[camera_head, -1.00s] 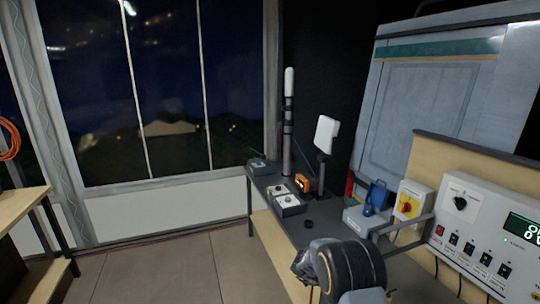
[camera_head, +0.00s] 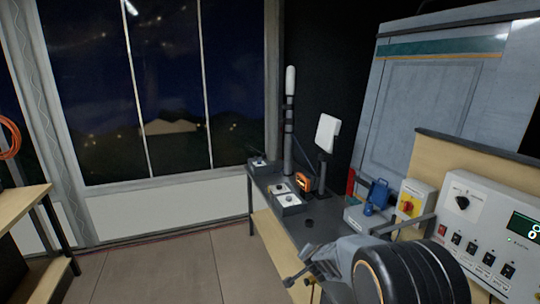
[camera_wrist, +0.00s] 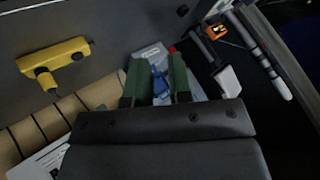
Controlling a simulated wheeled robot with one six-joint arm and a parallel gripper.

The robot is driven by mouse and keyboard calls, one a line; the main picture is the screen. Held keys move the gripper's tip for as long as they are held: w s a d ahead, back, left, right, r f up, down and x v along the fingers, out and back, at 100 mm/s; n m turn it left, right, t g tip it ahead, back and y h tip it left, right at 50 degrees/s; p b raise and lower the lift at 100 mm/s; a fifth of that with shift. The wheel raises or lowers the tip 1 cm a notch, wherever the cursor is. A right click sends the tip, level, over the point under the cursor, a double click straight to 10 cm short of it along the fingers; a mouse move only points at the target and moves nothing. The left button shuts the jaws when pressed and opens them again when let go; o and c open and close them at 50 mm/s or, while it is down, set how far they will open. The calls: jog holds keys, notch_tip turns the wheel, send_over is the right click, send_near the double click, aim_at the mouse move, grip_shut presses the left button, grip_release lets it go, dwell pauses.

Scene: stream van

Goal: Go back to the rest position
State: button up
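My arm (camera_head: 415,274) shows at the bottom right of the head view, its black ringed joint above the near end of the bench. A grey part of it reaches left over the bench edge. I cannot make out the fingertips there. In the wrist view my gripper (camera_wrist: 158,66) has its two green fingers apart, with nothing held between them. A blue plug on a pale box (camera_wrist: 160,80) shows through the gap, farther off. In the head view the blue plug (camera_head: 377,196) stands on its box on the bench.
The dark bench (camera_head: 325,228) carries a white-topped mast (camera_head: 289,130), a white panel antenna (camera_head: 327,133), an orange device (camera_head: 304,183) and small grey boxes. A control panel (camera_head: 480,230) and yellow switch box (camera_head: 410,204) stand right. The floor (camera_head: 165,270) left is clear, beside a wooden table (camera_head: 22,212).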

jog(key=s+a+r+n+g+y, duration=0.3)
jog(key=s+a+n, duration=0.15)
jog(key=s, duration=0.55)
jog(key=s+d+r+n+h, duration=0.1)
jog(key=s+d+r+n, duration=0.1)
jog(key=s, duration=0.7)
jog(key=s+d+r+n+g+h+b, duration=0.1)
jog(key=s+d+r+n, duration=0.1)
jog(key=s+d+r, duration=0.3)
jog(key=s+r, duration=0.1)
jog(key=s, duration=0.3)
jog(key=shift+d+r, duration=0.15)
jog(key=shift+d, duration=0.05)
jog(key=shift+s+n, duration=0.1)
jog(key=shift+n, duration=0.15)
